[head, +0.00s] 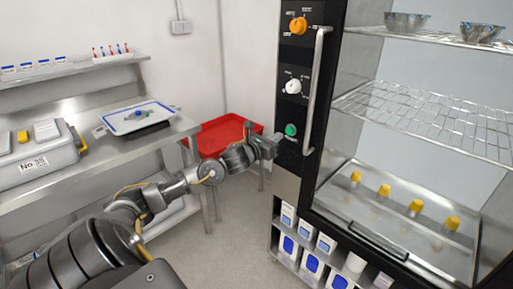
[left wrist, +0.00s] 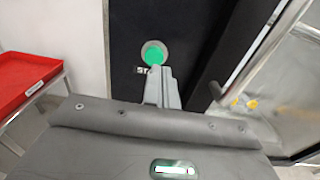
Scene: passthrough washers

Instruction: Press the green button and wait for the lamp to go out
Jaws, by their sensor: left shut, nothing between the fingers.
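The green button (head: 290,130) is on the black control panel of the tall washer, below a white knob and an orange knob. In the left wrist view the green button (left wrist: 154,53) is just past my fingertips. My left gripper (head: 276,138) is shut and empty, its tips at or very near the button; I cannot tell whether they touch it. The shut fingers also show in the left wrist view (left wrist: 158,75). I cannot make out a lit lamp on the panel. My right gripper is not in view.
The washer's vertical door handle (head: 316,90) stands just right of the button. Metal bowls (head: 407,22), a wire rack and yellow-capped bottles are inside the washer. A red tray (head: 222,136) stands left of the panel. A steel bench (head: 100,160) holds a grey case and a blue-white tray.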

